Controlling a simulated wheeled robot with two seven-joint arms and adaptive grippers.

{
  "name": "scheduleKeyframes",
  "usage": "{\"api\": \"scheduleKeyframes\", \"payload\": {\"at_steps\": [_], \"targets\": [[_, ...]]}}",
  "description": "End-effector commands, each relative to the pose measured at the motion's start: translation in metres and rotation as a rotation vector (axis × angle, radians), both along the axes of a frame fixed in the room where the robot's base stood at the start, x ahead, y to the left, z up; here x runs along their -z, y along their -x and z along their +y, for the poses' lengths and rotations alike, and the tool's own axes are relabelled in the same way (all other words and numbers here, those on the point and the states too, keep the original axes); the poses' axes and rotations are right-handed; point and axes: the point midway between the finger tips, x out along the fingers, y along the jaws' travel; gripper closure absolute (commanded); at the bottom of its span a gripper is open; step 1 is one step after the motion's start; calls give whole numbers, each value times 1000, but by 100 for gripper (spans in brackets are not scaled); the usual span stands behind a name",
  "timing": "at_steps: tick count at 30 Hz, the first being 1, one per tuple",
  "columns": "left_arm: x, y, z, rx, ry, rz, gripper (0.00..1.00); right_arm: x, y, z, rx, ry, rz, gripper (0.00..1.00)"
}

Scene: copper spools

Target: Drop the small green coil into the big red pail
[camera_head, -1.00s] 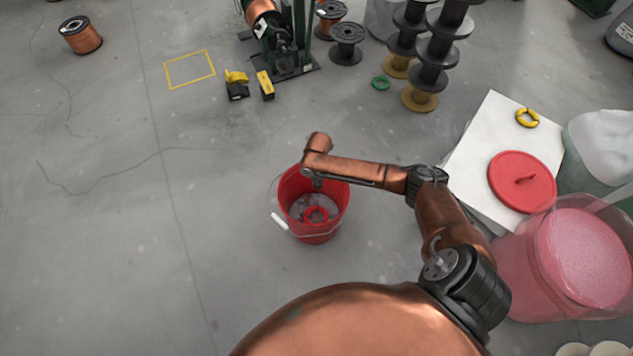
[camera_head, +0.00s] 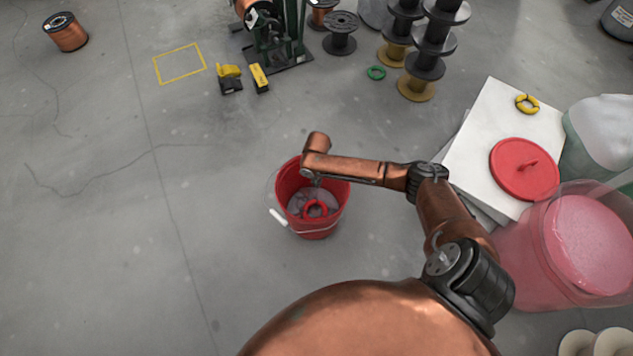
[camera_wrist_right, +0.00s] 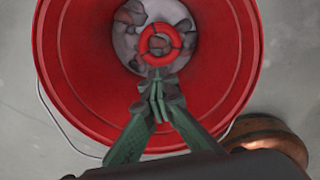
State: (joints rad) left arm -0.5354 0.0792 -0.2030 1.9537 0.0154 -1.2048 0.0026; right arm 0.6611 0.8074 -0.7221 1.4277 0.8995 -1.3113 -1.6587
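The small green coil (camera_head: 376,73) lies on the floor at the back, left of the dark spool stacks. The big red pail (camera_head: 330,223) stands upright on the floor in front of me, with grey rubble and a red ring (camera_head: 315,208) inside. The pail (camera_wrist_right: 75,82) fills most of the right wrist view, with the ring (camera_wrist_right: 160,45) near its centre. My right gripper (camera_wrist_right: 158,75) is over the pail, its green fingers together and tips just below the ring in the picture; contact is unclear. My left gripper is out of view.
A white board (camera_head: 497,110) at right bears a red lid (camera_head: 525,169) and a yellow coil (camera_head: 527,104). A pink-filled tub (camera_head: 590,245) stands nearer. Spool stacks (camera_head: 428,66) and a dark green stand (camera_head: 278,52) are at the back.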

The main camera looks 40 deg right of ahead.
Motion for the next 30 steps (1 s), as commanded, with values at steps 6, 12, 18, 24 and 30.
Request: {"api": "scheduleKeyframes", "payload": {"at_steps": [6, 12, 18, 24, 30], "targets": [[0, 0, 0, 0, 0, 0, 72, 0, 0, 0, 0, 0, 0, 92], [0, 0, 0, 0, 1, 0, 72, 0, 0, 0, 0, 0, 0, 81], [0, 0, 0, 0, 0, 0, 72, 1, 1, 2, 0, -4, 3, 81], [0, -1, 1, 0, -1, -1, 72, -15, 0, 0, -1, -1, 0, 81], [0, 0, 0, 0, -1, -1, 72, -56, -1, -1, -2, 0, -3, 81]]}}
